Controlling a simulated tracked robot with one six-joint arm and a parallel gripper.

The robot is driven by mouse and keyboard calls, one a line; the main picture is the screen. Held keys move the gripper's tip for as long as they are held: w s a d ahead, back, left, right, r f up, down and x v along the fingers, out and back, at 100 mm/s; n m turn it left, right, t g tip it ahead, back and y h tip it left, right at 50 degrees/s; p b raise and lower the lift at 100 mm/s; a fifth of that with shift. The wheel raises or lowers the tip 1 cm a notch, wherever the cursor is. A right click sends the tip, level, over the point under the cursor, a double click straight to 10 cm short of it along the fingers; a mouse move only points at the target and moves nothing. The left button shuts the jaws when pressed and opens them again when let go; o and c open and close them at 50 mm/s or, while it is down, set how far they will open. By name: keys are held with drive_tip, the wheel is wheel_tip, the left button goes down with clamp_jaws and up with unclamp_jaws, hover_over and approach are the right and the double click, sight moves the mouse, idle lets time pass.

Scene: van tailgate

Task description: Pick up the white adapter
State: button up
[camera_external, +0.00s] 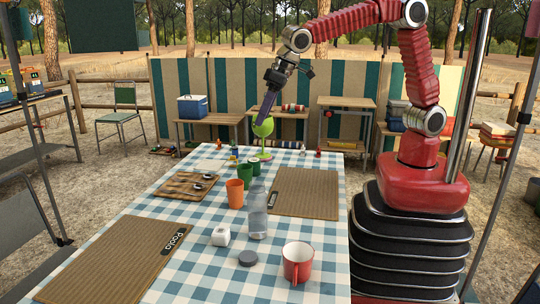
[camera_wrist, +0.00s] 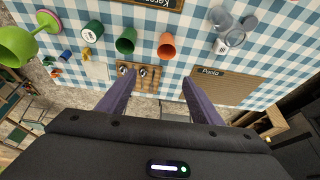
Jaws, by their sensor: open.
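The white adapter (camera_external: 221,235) is a small white block on the checked tablecloth. It lies left of the clear bottle (camera_external: 258,212) and behind the grey round lid (camera_external: 247,258) in the external view. My gripper (camera_external: 265,112) is high over the far end of the table, in front of the green goblet, well away from the adapter. In the wrist view my gripper (camera_wrist: 158,88) has its two purple fingers wide apart with nothing between them.
A red mug (camera_external: 298,262) is at the near right. A green goblet (camera_external: 262,128) stands at the far end. Woven mats (camera_external: 305,190) and a wooden board (camera_external: 187,186) lie flat.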

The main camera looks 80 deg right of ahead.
drive_tip(key=w+a+f, duration=0.4)
drive_tip(key=a+f, duration=0.3)
drive_tip(key=a, duration=0.4)
approach(218, 230)
drive_tip(key=v, duration=0.3)
drive_tip(key=shift+r, duration=0.2)
drive_tip(key=shift+f, duration=0.1)
drive_tip(key=shift+x, duration=4)
drive_tip(key=shift+x, duration=2.75)
drive_tip(key=shift+a, duration=0.1)
drive_tip(key=shift+c, duration=0.6)
drive_tip(key=c, duration=1)
